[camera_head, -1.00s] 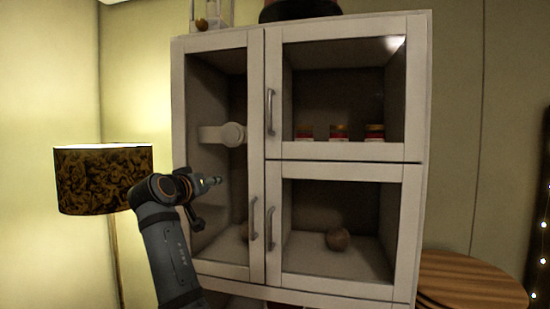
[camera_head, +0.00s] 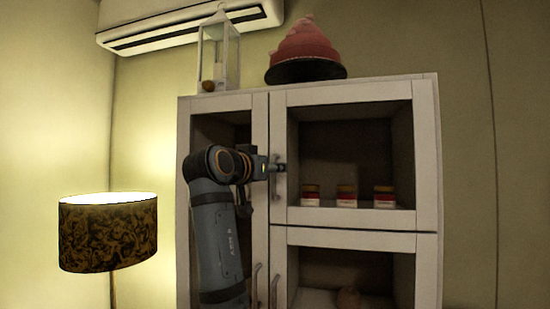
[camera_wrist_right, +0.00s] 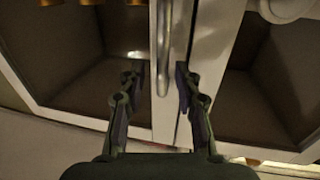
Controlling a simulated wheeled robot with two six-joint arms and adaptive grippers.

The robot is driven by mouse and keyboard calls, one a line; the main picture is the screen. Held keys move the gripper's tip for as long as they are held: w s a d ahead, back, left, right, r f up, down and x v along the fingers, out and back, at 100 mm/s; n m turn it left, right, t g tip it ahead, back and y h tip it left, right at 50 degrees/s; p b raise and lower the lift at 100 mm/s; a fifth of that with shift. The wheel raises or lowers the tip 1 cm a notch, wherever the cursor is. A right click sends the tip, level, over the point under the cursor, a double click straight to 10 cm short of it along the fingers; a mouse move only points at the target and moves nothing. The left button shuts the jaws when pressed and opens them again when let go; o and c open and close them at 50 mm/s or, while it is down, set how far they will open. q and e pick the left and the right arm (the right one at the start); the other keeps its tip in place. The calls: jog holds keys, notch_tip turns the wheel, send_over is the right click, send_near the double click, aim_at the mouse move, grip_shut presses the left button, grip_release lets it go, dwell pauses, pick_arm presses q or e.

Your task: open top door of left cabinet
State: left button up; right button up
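The white cabinet (camera_head: 427,160) has a glazed top door (camera_head: 345,92) on its right side, which looks closed. Its vertical metal handle (camera_head: 274,186) is on the door's left edge and also shows in the right wrist view (camera_wrist_right: 163,45). My right gripper (camera_head: 279,168) is at this handle in the head view and partly hides it. In the right wrist view the gripper (camera_wrist_right: 157,78) is open, with the handle between the lines of its two fingers. I cannot tell whether the fingers touch it. My left gripper is in neither view.
Several jars (camera_head: 346,196) stand behind the top door. A lower door with a handle (camera_head: 275,290) is beneath, and a tall narrow door is on the left, partly behind my arm. A lantern (camera_head: 218,55) and a pink tiered object (camera_head: 306,42) stand on top. A lamp (camera_head: 107,232) is at left.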

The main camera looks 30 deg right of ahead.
jog(key=shift+w+d+r, duration=0.15)
jog(key=shift+w+d, duration=0.15)
jog(key=shift+d, duration=0.3)
jog(key=shift+w+d, duration=0.1)
jog(key=shift+w, duration=0.15)
grip_shut()
jog(key=shift+f, duration=0.2)
